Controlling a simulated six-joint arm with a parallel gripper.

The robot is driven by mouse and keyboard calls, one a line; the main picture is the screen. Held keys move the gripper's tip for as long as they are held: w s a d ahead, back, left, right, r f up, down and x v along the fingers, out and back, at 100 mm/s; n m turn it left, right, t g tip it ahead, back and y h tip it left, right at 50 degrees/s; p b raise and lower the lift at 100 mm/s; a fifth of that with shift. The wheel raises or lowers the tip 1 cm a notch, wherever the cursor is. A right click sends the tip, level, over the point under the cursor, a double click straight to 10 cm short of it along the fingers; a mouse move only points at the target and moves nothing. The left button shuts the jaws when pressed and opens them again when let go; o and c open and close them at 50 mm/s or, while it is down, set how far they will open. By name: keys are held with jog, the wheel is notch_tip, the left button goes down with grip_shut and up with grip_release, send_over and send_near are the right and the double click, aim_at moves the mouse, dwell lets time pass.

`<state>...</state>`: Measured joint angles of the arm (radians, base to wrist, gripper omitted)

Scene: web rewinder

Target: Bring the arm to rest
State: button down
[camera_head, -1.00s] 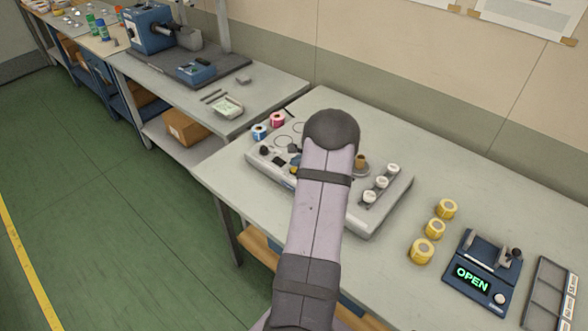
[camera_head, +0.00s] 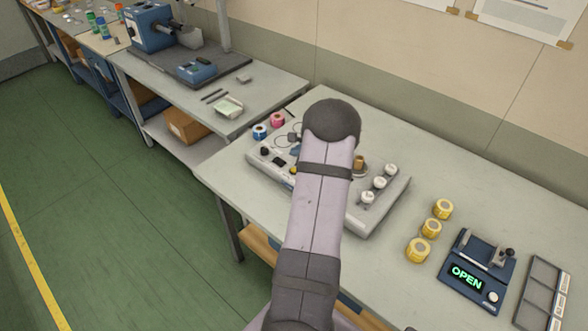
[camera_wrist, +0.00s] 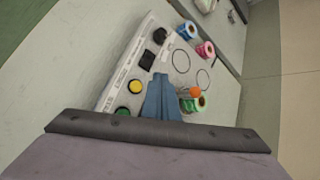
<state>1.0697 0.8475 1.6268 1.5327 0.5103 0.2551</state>
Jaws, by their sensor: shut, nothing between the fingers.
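My gripper (camera_wrist: 162,98) shows in the wrist view as blue fingers, shut and empty. It is over the light grey rewinder panel (camera_wrist: 113,87); I cannot tell the exact height. A green roll with an orange top (camera_wrist: 194,102) is just right of the fingertips in that view. In the head view my arm rises over the panel (camera_head: 380,215), and its bent joint hides the panel's middle and most of the gripper.
Blue (camera_head: 260,132) and pink (camera_head: 277,120) rolls stand at the panel's far left corner; several white rolls (camera_head: 379,183) line its right side. Bare bench lies left of the yellow rolls.

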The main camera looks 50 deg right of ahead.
dwell(0.5)
